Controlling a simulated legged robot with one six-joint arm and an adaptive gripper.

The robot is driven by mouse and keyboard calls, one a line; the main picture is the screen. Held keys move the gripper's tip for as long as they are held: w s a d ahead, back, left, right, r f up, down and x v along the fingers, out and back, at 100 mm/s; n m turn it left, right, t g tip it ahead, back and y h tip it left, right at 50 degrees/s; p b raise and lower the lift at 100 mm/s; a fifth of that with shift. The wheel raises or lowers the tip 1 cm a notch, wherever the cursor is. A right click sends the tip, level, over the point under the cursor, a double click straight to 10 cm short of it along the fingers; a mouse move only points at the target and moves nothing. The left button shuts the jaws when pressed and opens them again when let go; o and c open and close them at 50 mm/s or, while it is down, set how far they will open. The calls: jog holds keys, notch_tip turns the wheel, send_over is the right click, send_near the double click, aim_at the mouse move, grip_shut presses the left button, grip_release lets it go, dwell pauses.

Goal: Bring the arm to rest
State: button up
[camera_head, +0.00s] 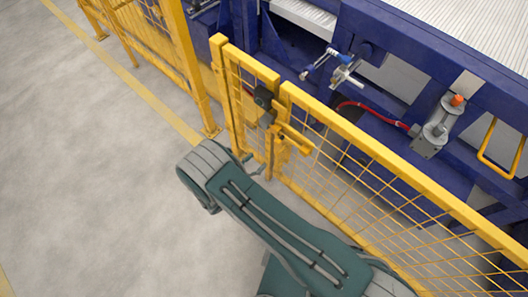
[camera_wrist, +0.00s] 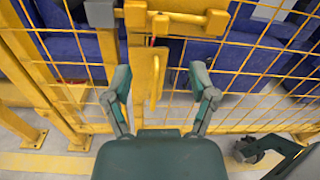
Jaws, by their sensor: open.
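My gripper (camera_wrist: 158,88) shows in the wrist view with its two fingers spread apart and nothing between them. It faces the yellow mesh fence gate; a yellow handle (camera_wrist: 156,76) and latch bar (camera_wrist: 178,20) appear beyond the fingertips. I cannot tell whether the fingers touch the handle, but they are not shut on it. In the head view my green arm reaches from the bottom toward the fence, and my gripper is hidden there. The same latch (camera_head: 292,137) shows in the head view on the gate post.
The yellow mesh fence (camera_head: 370,165) runs diagonally close beside my arm. Behind it stands a blue machine (camera_head: 400,30) with a red hose (camera_head: 372,111) and fittings. The grey floor (camera_head: 80,170) to the left is open, with a yellow line (camera_head: 110,65) along it.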

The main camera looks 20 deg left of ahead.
jog(key=shift+s+a, duration=0.25)
jog(key=shift+s, duration=0.15)
jog(key=w+d+r+m+g+h, duration=0.1)
jog(key=w+d+r+m+g, duration=0.1)
jog(key=d+r+m+g, duration=0.55)
jog(key=w+d+r+m+g+h, duration=0.1)
jog(key=w+d+r+m+g, duration=0.25)
jog(key=r, duration=0.75)
jog(key=w+d+r+m+g+h, duration=0.1)
jog(key=w+d+r+m+g, duration=0.15)
jog(key=d+r+m, duration=0.5)
jog(key=s+d+r+m+t+y, duration=0.2)
jog(key=s+d+r+m+y, duration=0.8)
jog(key=s+d+r+m, duration=0.4)
jog(key=s+d+r, duration=0.1)
jog(key=s+r, duration=0.2)
jog(key=r, duration=0.1)
jog(key=shift+s+r+t, duration=0.15)
jog(key=shift+r+t, duration=0.15)
jog(key=shift+t, duration=0.05)
